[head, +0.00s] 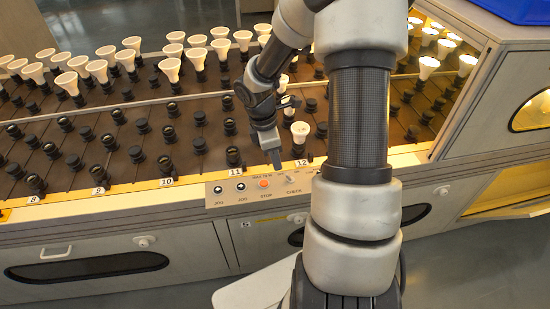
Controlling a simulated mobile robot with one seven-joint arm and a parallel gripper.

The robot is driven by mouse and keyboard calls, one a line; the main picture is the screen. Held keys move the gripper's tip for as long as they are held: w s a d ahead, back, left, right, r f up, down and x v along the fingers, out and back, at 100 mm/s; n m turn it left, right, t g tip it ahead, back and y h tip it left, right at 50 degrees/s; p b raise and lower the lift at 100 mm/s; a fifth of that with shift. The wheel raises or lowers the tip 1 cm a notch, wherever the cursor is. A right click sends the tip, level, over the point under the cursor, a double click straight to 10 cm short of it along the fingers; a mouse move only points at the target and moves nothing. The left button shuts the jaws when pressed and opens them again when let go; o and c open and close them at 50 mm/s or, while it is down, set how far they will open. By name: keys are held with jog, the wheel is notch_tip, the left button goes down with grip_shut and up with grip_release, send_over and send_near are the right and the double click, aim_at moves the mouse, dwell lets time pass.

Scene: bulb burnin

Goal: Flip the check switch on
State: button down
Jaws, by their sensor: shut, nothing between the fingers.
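A pale control panel (233,197) sits on the front edge of the bench. It carries two dark round buttons or lamps, a red-orange button (264,183) over a label that seems to read STOP, and a small light-coloured switch (291,179) at the right, over a label like CHECK. Which way the switch is set is too small to tell. My gripper (277,165) points down, shut and empty, just above and slightly left of the switch. Whether it touches the panel cannot be told.
Rows of dark sockets cover the bench, many at the back holding white bulbs (169,69). A bulb (300,132) stands close behind my gripper. Numbered tags line the front edge. My arm hides part of the bench right of the panel. A lit cabinet (500,95) stands at right.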

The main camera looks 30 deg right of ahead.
aim_at(288, 177)
jog(key=f, duration=0.2)
jog(key=f+b, duration=0.1)
jog(key=d+f, duration=0.1)
jog(key=f, duration=0.1)
jog(key=shift+s+f, duration=0.15)
jog(key=shift+f, duration=0.2)
jog(key=shift+r, duration=0.15)
